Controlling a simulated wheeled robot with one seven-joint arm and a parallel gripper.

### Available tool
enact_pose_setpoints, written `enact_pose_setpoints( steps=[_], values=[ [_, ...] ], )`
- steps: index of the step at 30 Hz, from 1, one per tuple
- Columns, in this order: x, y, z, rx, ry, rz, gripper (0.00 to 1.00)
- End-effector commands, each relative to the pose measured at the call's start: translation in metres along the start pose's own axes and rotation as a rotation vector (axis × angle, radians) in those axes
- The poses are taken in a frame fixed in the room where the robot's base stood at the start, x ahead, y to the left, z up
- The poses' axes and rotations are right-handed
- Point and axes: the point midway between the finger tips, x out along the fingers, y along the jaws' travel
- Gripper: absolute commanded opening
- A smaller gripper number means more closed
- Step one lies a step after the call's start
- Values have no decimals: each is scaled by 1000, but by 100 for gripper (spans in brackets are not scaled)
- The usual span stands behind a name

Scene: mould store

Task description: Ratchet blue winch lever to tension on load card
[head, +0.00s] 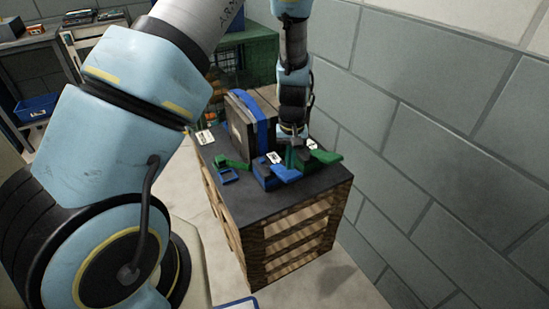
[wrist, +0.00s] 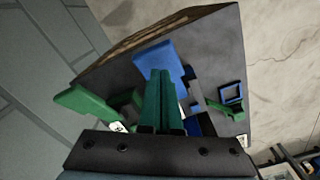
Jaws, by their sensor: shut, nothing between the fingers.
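The blue winch lever (head: 288,174) sticks out toward the front of the dark-topped wooden stand, from a blue winch body (head: 262,174). In the wrist view the blue lever (wrist: 152,62) lies just beyond my fingertips. My gripper (head: 297,160) points down beside the lever, its dark green fingers (wrist: 164,72) shut together and empty. I cannot tell whether they touch the lever. A white card (head: 205,137) lies at the stand's left back edge, and small white labels (head: 274,157) sit by the winches. Their print is too small to read.
A green lever (head: 325,156) sits right of my gripper. A grey block with a blue strap (head: 262,122) stands behind the winch. A small blue frame (head: 228,175) and green piece (head: 232,162) lie left. A block wall (head: 430,150) closes the right side.

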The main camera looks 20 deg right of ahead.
Motion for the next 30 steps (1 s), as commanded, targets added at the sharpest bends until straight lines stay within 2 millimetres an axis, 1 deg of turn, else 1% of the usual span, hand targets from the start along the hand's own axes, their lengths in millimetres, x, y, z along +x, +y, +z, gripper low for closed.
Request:
enact_pose_setpoints(
  steps=[10,13,27,30],
  values=[
    [0,0,0,0,0,0,0],
    [-3,0,0,0,0,0,0],
    [-47,0,0,0,0,0,0],
    [-51,0,0,1,0,0,0]
  ],
)
